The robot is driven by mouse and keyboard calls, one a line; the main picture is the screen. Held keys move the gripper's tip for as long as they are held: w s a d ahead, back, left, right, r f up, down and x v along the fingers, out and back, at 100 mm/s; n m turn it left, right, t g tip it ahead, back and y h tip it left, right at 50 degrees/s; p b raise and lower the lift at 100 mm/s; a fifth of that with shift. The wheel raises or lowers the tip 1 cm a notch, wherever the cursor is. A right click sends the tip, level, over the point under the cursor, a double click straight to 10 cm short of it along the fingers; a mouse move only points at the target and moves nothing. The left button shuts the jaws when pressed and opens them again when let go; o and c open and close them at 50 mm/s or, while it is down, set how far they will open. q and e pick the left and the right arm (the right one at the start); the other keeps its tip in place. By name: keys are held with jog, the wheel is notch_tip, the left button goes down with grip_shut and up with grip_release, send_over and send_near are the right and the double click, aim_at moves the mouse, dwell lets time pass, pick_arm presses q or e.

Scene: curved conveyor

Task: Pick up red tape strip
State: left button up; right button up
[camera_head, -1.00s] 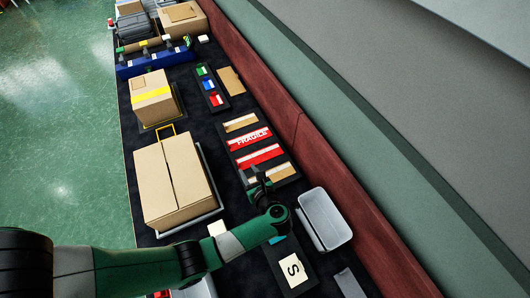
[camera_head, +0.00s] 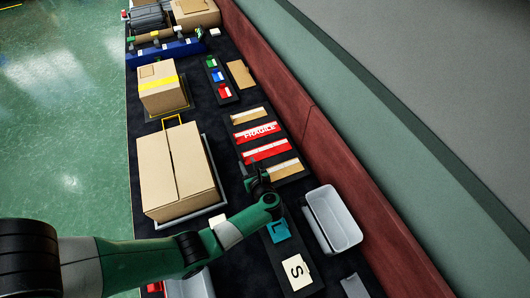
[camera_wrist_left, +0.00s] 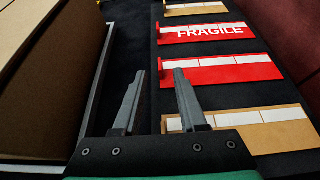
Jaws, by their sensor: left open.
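A plain red tape strip (camera_head: 266,150) lies on a black board with several strips. It also shows in the left wrist view (camera_wrist_left: 220,70), right of and ahead of my fingers. A second red strip marked FRAGILE (camera_head: 256,132) lies just beyond it, and in the left wrist view (camera_wrist_left: 207,31) its lettering is clear. My left gripper (camera_head: 256,178) is beside the near left part of the board. In the left wrist view my left gripper (camera_wrist_left: 155,82) is open and empty, its left finger over dark table and its right finger near the board's left side. My right gripper is not in view.
A large cardboard box (camera_head: 175,175) on a grey tray stands left of the gripper. Tan strips (camera_head: 284,169) lie at the board's ends. A grey bin (camera_head: 333,218) stands right, near the reddish wall (camera_head: 310,120). Label cards (camera_head: 297,271) lie in front.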

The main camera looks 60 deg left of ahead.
aim_at(243, 156)
pick_arm(q)
jog(key=b+x, duration=0.1)
jog(key=x, duration=0.3)
jog(key=shift+a+f, duration=0.15)
jog(key=shift+a, duration=0.25)
grip_shut()
